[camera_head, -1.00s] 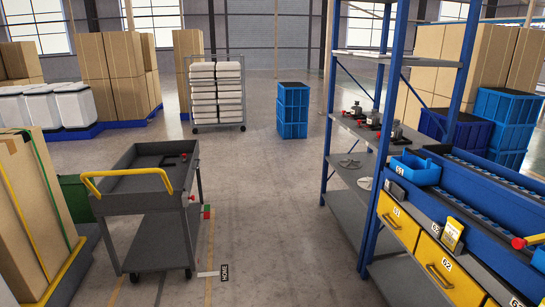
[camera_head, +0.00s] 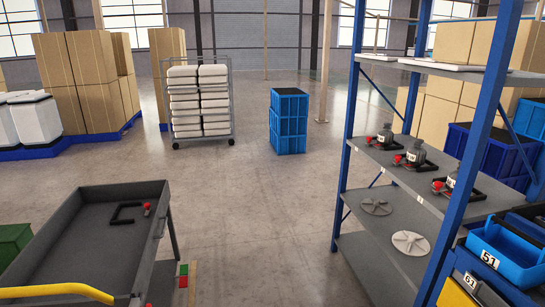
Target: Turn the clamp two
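Three dark grey bottle-like items with black C-shaped clamps and red handles stand in a row on the middle shelf of the blue rack: the far clamp (camera_head: 371,141), the middle clamp (camera_head: 399,160) and the near clamp (camera_head: 440,188). Small white labels sit by them, too small to read, so I cannot tell which is clamp two. Another black clamp (camera_head: 126,213) with a red handle lies on the top tray of the grey cart (camera_head: 75,240) at the left. Neither of my grippers is in view.
The blue-posted rack (camera_head: 347,165) stands at the right, with two grey handwheel-like discs (camera_head: 410,242) on a lower shelf. A blue bin (camera_head: 505,258) marked 51 is at the lower right. A blue crate stack (camera_head: 288,122) stands ahead. The floor between cart and rack is clear.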

